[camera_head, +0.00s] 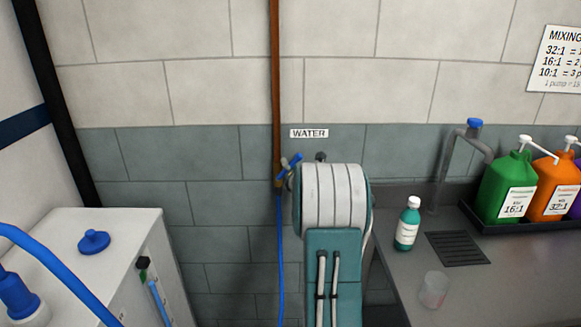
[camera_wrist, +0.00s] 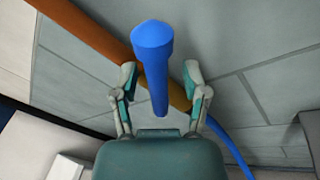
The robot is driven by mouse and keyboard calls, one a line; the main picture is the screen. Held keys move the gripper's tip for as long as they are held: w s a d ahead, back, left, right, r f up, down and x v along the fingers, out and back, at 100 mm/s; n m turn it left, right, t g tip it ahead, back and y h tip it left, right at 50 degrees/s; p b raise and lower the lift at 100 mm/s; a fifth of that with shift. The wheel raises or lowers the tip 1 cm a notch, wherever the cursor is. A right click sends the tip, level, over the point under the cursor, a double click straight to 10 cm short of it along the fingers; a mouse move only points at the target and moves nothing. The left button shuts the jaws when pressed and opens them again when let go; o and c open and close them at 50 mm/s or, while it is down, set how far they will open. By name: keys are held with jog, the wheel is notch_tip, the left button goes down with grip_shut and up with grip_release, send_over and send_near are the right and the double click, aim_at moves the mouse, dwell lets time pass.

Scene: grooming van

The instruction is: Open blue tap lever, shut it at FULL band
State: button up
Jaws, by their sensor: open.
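The blue tap lever (camera_head: 290,163) shows on the copper pipe under the WATER label, slanting up to the right. In the wrist view the lever (camera_wrist: 154,60) runs between the two fingers of my gripper (camera_wrist: 160,83). The fingers are spread apart, one on each side, with gaps to the lever. In the head view my arm hides the gripper. A blue hose (camera_head: 281,250) hangs below the tap. The white tank (camera_head: 110,225) at left has a clear gauge tube with a blue column (camera_head: 158,300) below a dark green-black piece (camera_head: 143,263). No FULL marking is readable.
A blue cap (camera_head: 94,241) sits on the tank top, and a blue hose (camera_head: 50,262) arches at lower left. The counter at right holds a teal bottle (camera_head: 407,225), a clear cup (camera_head: 433,290), a faucet (camera_head: 447,165) and green (camera_head: 505,180) and orange (camera_head: 553,190) pump jugs.

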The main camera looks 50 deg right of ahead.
grip_shut()
jog(key=shift+f, duration=0.1)
jog(key=shift+s+d+f+m+t+h, duration=0.2)
jog(key=shift+f+m+h, duration=0.45)
jog(key=shift+m, duration=1.15)
jog(key=shift+s+d+f+m+t+h, duration=0.3)
jog(key=shift+f+m, duration=0.6)
jog(key=shift+m, duration=0.9)
jog(key=shift+s+d+f+m+h, duration=0.3)
jog(key=shift+f+m, duration=0.5)
jog(key=shift+m, duration=1)
jog(key=shift+f, duration=0.1)
grip_release()
